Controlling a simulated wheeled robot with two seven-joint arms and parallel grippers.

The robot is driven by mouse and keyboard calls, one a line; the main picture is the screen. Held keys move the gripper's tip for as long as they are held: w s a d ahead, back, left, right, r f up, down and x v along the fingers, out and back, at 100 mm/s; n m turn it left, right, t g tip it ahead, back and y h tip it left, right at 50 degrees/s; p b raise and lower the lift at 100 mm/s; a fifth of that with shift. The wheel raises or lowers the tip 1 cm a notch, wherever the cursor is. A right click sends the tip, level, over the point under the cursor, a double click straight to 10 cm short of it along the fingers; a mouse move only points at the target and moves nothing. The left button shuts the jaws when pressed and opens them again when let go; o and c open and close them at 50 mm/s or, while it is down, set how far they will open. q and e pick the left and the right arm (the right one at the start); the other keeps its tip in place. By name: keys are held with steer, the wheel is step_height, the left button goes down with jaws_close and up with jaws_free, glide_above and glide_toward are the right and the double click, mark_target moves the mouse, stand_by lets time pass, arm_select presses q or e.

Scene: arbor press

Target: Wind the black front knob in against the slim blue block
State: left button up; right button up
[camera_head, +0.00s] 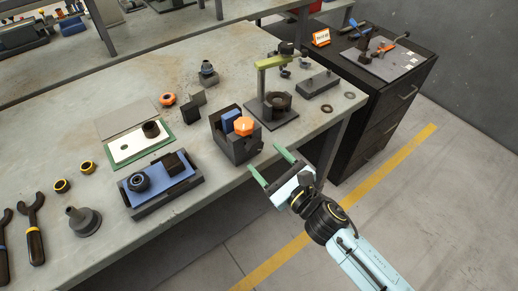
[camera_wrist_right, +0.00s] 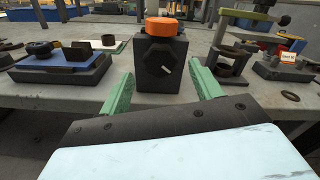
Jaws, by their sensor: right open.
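A dark block-like fixture (camera_head: 236,140) stands near the table's front edge. The slim blue block (camera_head: 231,118) sits in its top slot, beside an orange part (camera_head: 243,127). In the right wrist view the black front knob (camera_wrist_right: 159,64), faceted with a small pale mark, is on the fixture's near face below the orange part (camera_wrist_right: 161,27). The blue block is not visible there, so the gap between it and the knob is hidden. My right gripper (camera_head: 271,165) is open and empty in front of the fixture, its green fingers (camera_wrist_right: 163,80) spread either side of the knob, apart from it.
A green-topped press (camera_head: 272,62) stands just behind and right of the fixture. A blue tray (camera_head: 160,203) with dark parts lies to the left. A dark flat block (camera_head: 318,84) and rings lie at right. The floor side in front of the table is clear.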

mark_target(256, 150)
steer(key=shift+x, duration=2.05)
steer(key=shift+c, duration=0.4)
steer(key=c, duration=0.9)
steer(key=shift+m, duration=0.3)
